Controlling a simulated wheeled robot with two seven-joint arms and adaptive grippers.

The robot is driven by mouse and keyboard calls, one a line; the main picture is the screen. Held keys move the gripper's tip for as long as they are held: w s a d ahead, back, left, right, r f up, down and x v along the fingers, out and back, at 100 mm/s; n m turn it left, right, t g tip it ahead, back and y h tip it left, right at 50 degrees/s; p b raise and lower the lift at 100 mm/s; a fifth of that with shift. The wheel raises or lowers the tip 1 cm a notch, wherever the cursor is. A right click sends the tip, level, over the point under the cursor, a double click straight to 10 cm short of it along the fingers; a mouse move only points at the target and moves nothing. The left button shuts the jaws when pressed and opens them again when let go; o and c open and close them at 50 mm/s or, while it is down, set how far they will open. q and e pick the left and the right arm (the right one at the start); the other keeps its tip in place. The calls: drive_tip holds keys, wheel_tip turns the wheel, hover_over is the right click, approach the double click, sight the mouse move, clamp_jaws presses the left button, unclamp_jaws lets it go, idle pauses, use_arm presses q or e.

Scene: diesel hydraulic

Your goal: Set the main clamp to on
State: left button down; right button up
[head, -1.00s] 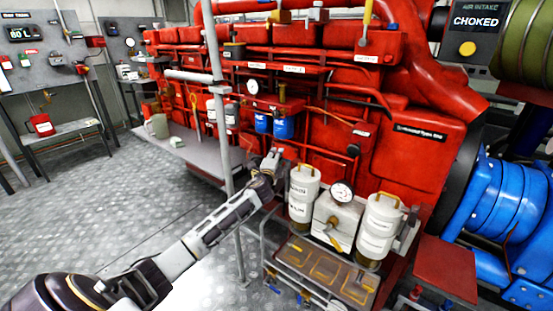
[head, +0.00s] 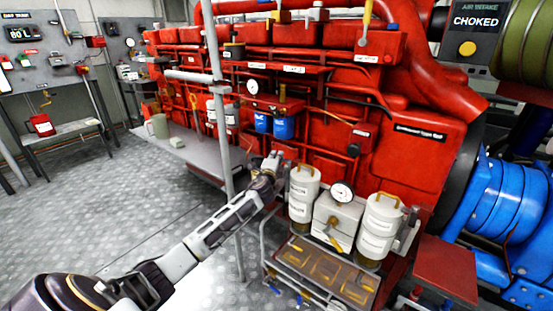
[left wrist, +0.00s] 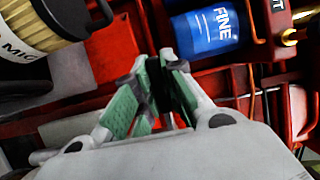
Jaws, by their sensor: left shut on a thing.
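My left gripper (head: 273,160) is beside the upper left of the near-left white canister (head: 302,195), in front of the red engine (head: 345,150). In the left wrist view the green-padded fingers (left wrist: 160,68) are close together, shut on a dark, narrow part between the pads. That part is mostly hidden, and I cannot tell whether it is the main clamp. No label reading main clamp is legible. A blue filter marked FINE (left wrist: 208,32) is just beyond the fingertips. My right gripper is not in view.
A white block with a round gauge (head: 341,192) stands between the left canister and a second white canister (head: 380,228). A metal post (head: 222,110) rises close to my left arm. A tray (head: 325,272) lies below. The patterned floor (head: 110,200) is open at left.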

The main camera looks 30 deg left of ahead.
use_arm(q)
drive_tip(key=shift+f, duration=0.1)
drive_tip(key=shift+s+d+n+g+y, duration=0.1)
drive_tip(key=shift+s+n+g+y, duration=0.2)
drive_tip(key=shift+n+y, duration=0.3)
drive_tip(key=s+n+g+y, duration=0.1)
drive_tip(key=n+g+y, duration=0.1)
drive_tip(key=s+n+g+y+b, duration=0.1)
drive_tip(key=n+g+y, duration=0.1)
drive_tip(key=y, duration=0.1)
drive_tip(key=n+g+y, duration=0.1)
drive_tip(key=g+y, duration=0.1)
drive_tip(key=shift+s+d+n+b, duration=0.35)
drive_tip(key=shift+s+d+n, duration=0.05)
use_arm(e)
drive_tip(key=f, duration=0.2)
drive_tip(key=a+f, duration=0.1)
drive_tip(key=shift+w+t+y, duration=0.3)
use_arm(q)
drive_tip(key=shift+y, duration=0.3)
drive_tip(key=c, duration=1.5)
unclamp_jaws()
